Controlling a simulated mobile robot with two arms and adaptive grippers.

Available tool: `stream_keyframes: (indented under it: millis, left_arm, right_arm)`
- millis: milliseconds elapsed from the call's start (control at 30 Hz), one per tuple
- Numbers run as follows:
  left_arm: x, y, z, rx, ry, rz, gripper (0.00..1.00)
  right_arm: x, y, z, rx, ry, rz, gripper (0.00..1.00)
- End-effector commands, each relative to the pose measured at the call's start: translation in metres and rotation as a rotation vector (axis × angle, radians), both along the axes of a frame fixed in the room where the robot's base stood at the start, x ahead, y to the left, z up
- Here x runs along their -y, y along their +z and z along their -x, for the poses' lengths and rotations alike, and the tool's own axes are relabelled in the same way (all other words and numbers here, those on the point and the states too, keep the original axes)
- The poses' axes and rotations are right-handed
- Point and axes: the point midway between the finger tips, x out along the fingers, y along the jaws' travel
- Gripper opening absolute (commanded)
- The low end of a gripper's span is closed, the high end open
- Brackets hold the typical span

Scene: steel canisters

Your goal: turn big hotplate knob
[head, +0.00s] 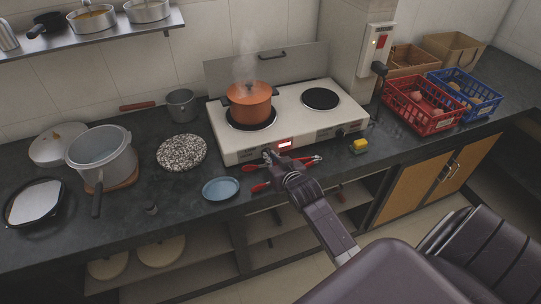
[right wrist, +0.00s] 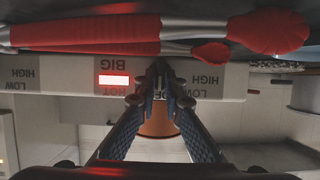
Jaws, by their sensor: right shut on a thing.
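The white two-plate hotplate (head: 232,150) stands on the dark counter, with an orange steaming pot (head: 249,105) on its left plate. A lit red indicator (head: 286,144) is on its front panel; it also shows in the right wrist view (right wrist: 114,80), beside the words BIG and HOT. My right gripper (head: 271,158) is at the left part of the front panel. In the right wrist view, its fingertips (right wrist: 160,88) are closed around the dark big hotplate knob (right wrist: 158,70), which they mostly hide. The knob's exact angle cannot be told. My left gripper is not in view.
Red-handled tongs (right wrist: 85,35) lie just in front of the panel. The right plate (head: 320,98) is bare, and the other knob (head: 340,133) is at the right. A blue dish (head: 220,188), yellow sponge (head: 359,146) and red basket (head: 418,112) are nearby.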

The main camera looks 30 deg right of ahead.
Motion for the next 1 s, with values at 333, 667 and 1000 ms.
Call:
stream_keyframes:
  millis: [333, 667, 1000]
  left_arm:
    - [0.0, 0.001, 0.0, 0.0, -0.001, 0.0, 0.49]
    - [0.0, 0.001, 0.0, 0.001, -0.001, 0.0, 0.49]
    - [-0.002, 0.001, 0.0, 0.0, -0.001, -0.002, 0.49]
  right_arm:
    - [0.0, -0.001, 0.0, 0.0, -0.001, -0.011, 0.0]
    - [0.0, -0.001, 0.0, 0.001, -0.001, -0.009, 0.16]
    - [-0.004, 0.006, 0.017, 0.001, 0.001, -0.009, 0.16]
